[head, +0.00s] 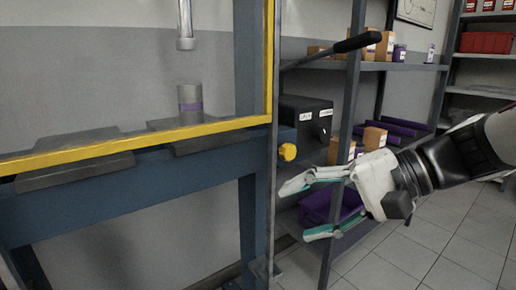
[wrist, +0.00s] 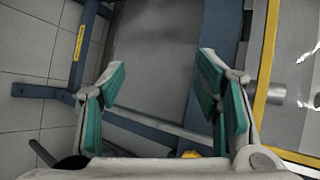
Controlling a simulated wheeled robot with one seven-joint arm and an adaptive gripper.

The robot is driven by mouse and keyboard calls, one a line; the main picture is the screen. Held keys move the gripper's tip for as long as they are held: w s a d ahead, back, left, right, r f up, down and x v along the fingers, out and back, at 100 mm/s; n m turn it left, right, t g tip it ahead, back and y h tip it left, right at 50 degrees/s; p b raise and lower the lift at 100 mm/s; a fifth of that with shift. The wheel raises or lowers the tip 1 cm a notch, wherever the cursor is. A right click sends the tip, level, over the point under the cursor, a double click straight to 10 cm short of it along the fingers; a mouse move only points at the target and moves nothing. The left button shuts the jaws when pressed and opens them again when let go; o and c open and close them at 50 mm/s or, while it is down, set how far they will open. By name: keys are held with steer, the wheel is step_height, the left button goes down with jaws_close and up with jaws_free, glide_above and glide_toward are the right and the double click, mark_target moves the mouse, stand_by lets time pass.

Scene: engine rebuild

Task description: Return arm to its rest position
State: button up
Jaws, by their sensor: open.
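My gripper (head: 304,209) is open and empty at the right of the head view. Its teal-padded fingers point left toward the blue press frame (head: 150,195) and it hangs in the air in front of the shelving. In the wrist view my gripper (wrist: 163,98) shows its two fingers spread wide with nothing between them. The blue frame (wrist: 160,128) and grey floor or wall show past the fingers. My arm runs off the right edge of the head view.
A yellow-edged guard (head: 130,146) and a yellow knob (head: 288,152) are on the press, left of my gripper. A grey cylinder with a purple band (head: 190,98) stands on the press bed. A black lever (head: 357,41) sticks out above. Tiled floor (head: 415,255) is clear below my arm.

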steer(key=s+f+n+g+h, duration=0.2)
steer(key=s+f+g+h, duration=0.1)
steer(key=s, duration=0.7)
steer(key=s+d+f+n+h, duration=0.2)
steer(key=s+d+f+h, duration=0.3)
steer(key=s+d+h, duration=0.45)
step_height(320, 180, up, 34)
steer(key=s+d+t+p, duration=0.2)
steer(key=t+p, duration=0.2)
steer(key=p, duration=2.9)
steer(key=shift+s+r+n+y, duration=0.25)
steer(key=shift+n+y, duration=0.15)
steer(key=shift+y, duration=0.05)
